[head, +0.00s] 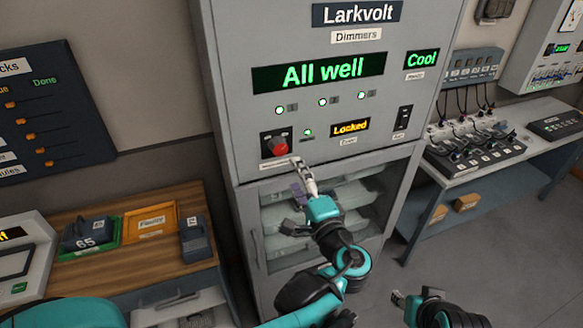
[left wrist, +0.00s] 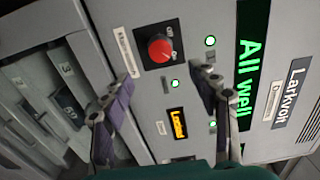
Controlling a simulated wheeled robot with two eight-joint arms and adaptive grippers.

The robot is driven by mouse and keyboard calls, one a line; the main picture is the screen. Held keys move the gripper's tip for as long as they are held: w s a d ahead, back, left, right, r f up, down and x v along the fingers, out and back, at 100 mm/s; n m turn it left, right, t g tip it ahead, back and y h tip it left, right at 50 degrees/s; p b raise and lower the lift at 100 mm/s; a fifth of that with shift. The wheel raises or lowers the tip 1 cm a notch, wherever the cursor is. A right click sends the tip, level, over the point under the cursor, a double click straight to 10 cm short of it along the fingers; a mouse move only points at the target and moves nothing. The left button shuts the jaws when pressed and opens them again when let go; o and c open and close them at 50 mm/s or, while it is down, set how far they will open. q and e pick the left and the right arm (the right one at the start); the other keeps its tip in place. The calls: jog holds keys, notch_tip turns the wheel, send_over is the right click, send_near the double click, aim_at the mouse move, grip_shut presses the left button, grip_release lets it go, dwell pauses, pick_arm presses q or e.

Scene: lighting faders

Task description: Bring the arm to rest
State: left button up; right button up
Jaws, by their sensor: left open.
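My left gripper (head: 296,192) is in front of the grey Larkvolt dimmer cabinet (head: 226,110), just below its red rotary knob (head: 279,147). In the left wrist view its two fingers stand wide apart with nothing between them; the red knob (left wrist: 161,49) is ahead of the gap, apart from both fingers. My right gripper (head: 410,303) is low at the bottom right, over the floor; its fingers are too small to judge.
The cabinet display (head: 319,72) reads "All well", a smaller one "Cool", and an amber one (head: 350,127) "Locked". A glass-fronted bay is below. A wooden bench (head: 150,258) stands left, a table with a fader desk (head: 475,140) right. Floor between is clear.

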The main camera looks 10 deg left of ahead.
pick_arm(q)
jog(key=shift+s+d, duration=0.15)
jog(key=shift+s, duration=0.1)
jog(key=s+a+f+n+g+h+b, duration=0.2)
jog(key=s+a+f+g, duration=0.1)
jog(key=a+f, duration=0.3)
jog(key=s+a+f+n+g+h+b, duration=0.1)
jog(key=s+a+f+n+g+b, duration=0.25)
jog(key=f, duration=0.45)
jog(key=s+d+f+n+g+h+b, duration=0.1)
jog(key=s+d+f+n+h+b, duration=0.1)
jog(key=s+f+n+h, duration=0.4)
jog(key=s+f+h+b, duration=0.1)
jog(key=s+f, duration=0.2)
jog(key=f, duration=0.1)
jog(key=shift+s+d, duration=0.2)
jog(key=shift+d, duration=0.05)
